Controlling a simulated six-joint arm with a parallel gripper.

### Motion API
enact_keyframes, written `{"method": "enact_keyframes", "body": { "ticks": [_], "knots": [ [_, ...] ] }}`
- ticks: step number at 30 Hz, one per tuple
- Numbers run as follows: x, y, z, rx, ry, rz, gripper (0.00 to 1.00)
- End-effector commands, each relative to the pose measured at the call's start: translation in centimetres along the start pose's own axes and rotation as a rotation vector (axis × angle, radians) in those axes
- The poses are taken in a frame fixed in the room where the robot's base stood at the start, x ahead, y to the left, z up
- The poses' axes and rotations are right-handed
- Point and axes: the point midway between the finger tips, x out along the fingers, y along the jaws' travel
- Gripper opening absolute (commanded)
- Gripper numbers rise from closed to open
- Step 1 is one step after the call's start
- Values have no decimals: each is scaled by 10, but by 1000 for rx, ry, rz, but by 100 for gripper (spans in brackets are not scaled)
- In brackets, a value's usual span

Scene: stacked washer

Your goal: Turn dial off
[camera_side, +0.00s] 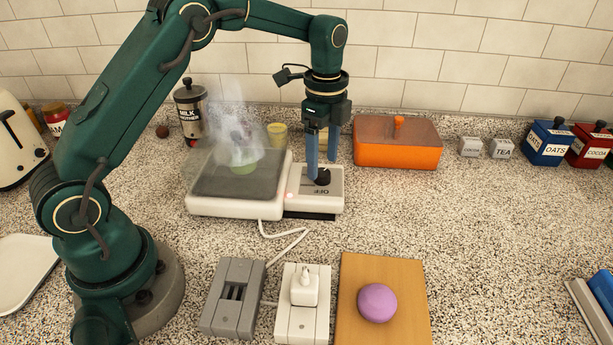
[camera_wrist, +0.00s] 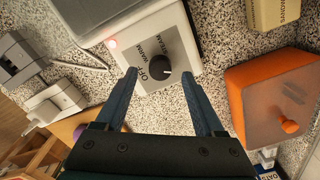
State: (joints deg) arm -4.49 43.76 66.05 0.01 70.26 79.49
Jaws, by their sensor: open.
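A black round dial (camera_side: 322,177) sits on the pale control panel at the right of a white steaming appliance (camera_side: 235,207). In the wrist view the dial (camera_wrist: 160,65) stands beside the printed words OFF, WARM and STEAM; I cannot tell which its pointer faces. A red light (camera_wrist: 113,43) glows on the panel. My gripper (camera_side: 321,168) points down over the panel, its blue fingers open. In the wrist view its fingertips (camera_wrist: 160,74) are spread on either side of the dial, with gaps at both sides. In the side view the fingers partly cover the dial.
An orange box (camera_side: 397,155) stands right of the panel. A milk frother canister (camera_side: 189,112) is behind the appliance. A white plug sits in a socket block (camera_side: 302,325) in front, beside a wooden board (camera_side: 353,330) with a purple ball (camera_side: 377,303).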

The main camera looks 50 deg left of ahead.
Motion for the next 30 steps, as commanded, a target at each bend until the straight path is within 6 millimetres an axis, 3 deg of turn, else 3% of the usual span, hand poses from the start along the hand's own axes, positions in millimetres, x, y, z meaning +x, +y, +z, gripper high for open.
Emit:
{"method": "enact_keyframes", "body": {
  "ticks": [6, 15, 21, 30],
  "knots": [
    [22, 0, 0, -1, 0, 1, 71],
    [24, 0, 0, -1, 0, -2, 71],
    [24, 0, 0, -1, 0, -1, 0],
    [23, 0, 0, -27, 0, -1, 0]
  ]
}}
